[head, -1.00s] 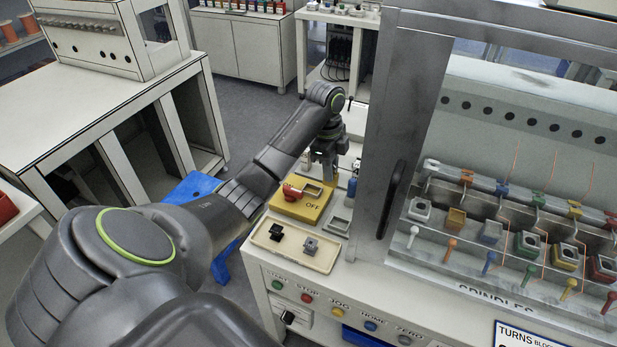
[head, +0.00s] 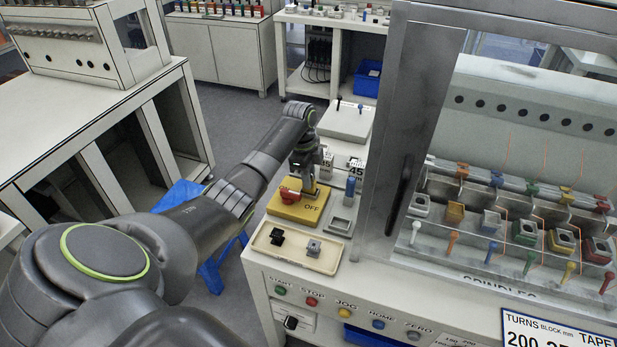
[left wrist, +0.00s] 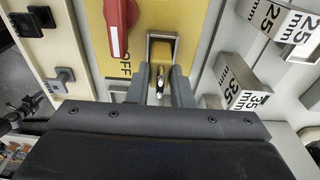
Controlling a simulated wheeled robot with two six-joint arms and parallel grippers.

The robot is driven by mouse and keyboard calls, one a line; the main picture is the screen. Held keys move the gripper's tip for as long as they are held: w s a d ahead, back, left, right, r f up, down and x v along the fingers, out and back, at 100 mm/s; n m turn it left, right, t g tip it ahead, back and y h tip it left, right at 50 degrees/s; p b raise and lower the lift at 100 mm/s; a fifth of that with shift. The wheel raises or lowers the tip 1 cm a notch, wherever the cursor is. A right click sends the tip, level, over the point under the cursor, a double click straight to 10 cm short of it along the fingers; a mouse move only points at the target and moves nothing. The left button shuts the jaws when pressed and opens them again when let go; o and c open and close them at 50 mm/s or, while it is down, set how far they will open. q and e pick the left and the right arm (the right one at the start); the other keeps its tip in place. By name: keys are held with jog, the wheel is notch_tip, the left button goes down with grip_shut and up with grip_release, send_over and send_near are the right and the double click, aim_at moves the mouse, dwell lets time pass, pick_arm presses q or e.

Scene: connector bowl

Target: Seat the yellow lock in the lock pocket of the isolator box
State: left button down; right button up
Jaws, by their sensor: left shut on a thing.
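The yellow isolator box (head: 290,211), marked OFF, carries a red rotary handle (head: 289,191), which also shows in the left wrist view (left wrist: 117,25). The lock pocket (left wrist: 177,42) is a grey metal frame beside the handle. My left gripper (head: 307,180) points down at the pocket. It is shut on the yellow lock (head: 309,187), which is mostly hidden by the fingers. In the left wrist view the fingertips are at the pocket's near edge. I cannot tell whether the lock is inside the pocket or just above it. My right gripper is not in view.
A cream tray (head: 263,243) with a black and a grey part lies in front of the box. A grey square holder (head: 339,226), a blue block (head: 350,190) and marked gauge blocks (left wrist: 243,88) stand to the right. The machine's frame (head: 400,130) rises beyond them.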

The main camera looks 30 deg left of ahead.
pick_arm(q)
jog(key=shift+f, duration=0.55)
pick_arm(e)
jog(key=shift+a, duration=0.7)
pick_arm(q)
jog(key=c, duration=1.3)
grip_release()
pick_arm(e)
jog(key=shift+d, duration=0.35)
